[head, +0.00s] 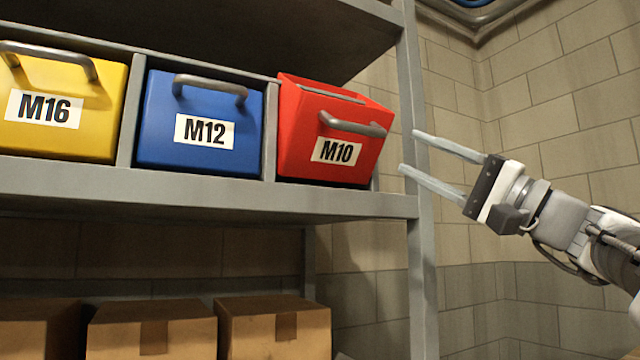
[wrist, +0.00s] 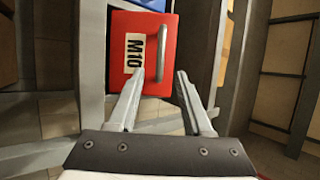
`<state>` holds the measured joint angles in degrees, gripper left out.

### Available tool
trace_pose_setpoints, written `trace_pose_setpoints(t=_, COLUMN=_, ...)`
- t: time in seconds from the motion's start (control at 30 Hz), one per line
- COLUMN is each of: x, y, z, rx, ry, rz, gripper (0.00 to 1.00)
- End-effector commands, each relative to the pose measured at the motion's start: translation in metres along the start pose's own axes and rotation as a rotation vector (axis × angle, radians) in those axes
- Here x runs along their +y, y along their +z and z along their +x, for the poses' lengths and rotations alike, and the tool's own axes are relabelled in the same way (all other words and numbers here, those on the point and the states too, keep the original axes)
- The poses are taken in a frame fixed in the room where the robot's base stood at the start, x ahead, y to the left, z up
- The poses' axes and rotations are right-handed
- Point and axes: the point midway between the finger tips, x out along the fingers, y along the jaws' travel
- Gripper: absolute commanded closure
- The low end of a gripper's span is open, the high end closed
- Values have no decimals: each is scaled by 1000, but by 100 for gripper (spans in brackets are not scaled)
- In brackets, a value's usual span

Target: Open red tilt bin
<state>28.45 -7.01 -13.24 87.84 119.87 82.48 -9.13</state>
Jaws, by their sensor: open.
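The red tilt bin (head: 300,118), labelled M10, sits at the right end of the shelf row. Its front is tilted outward at the top, with a dark gap showing along its upper edge. Its grey handle (head: 352,125) runs across the upper front. My gripper (head: 408,150) is open and empty, to the right of the bin and apart from it in the head view. In the wrist view the open fingers (wrist: 160,75) point toward the red bin (wrist: 140,25), and its handle (wrist: 186,45) shows ahead of and between the fingertips.
A blue bin (head: 160,145) marked M12 and a yellow bin (head: 90,138) marked M16 stand left of the red one, both flush. A grey shelf post (head: 424,250) rises close to my gripper. Cardboard boxes (head: 150,335) sit on the level below.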

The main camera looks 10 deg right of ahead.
Motion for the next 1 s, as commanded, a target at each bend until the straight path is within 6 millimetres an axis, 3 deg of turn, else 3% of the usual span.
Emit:
trace_pose_setpoints(t=0.1, x=0, y=-1, z=-26, rx=4, ry=1, rz=-1, gripper=50)
trace_pose_setpoints(t=0.33, x=0, y=0, z=-56, rx=1, ry=1, rz=0, gripper=50)
trace_pose_setpoints(t=1.0, x=2, y=0, z=-61, rx=-1, ry=1, rz=7, gripper=50)
